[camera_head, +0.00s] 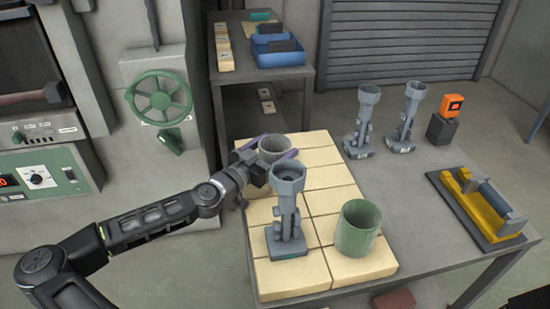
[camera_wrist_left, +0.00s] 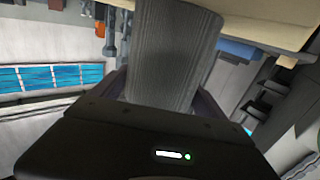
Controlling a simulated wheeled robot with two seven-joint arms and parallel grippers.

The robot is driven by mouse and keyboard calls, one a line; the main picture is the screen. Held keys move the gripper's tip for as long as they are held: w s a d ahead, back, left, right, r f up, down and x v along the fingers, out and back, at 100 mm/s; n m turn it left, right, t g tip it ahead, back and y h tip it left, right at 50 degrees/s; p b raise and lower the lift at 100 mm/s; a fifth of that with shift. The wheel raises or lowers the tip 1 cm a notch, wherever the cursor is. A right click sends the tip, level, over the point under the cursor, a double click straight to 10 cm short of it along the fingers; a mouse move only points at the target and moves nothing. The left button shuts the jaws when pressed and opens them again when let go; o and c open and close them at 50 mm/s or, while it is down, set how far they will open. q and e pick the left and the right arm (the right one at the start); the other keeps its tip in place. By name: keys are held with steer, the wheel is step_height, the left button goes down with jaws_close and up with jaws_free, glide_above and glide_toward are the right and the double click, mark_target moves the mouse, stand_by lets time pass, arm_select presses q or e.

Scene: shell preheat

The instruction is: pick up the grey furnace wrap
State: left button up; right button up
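The grey furnace wrap (camera_head: 273,146) is an open-topped grey cylinder at the back left of the cream tile pad (camera_head: 328,188). My left gripper (camera_head: 272,150) reaches it from the left, with one purple finger on each side of it. In the left wrist view the ribbed grey wrap (camera_wrist_left: 172,60) fills the space between the two dark fingers. I cannot tell whether the fingers press on it or stand just clear. Its lower part is hidden by the gripper and the grey burner-like stand in front. My right gripper is not in view.
A grey stand (camera_head: 288,215) is close in front of the wrap. A green cylinder (camera_head: 358,228) stands on the pad's front right. Two more grey stands (camera_head: 362,120), an orange device (camera_head: 451,105) and a yellow fixture (camera_head: 480,205) are to the right. A shelf (camera_head: 262,75) is behind.

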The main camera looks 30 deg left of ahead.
arm_select(q)
steer(key=c, duration=1)
steer(key=shift+o, duration=0.2)
step_height(320, 180, up, 10)
steer(key=shift+b, duration=0.45)
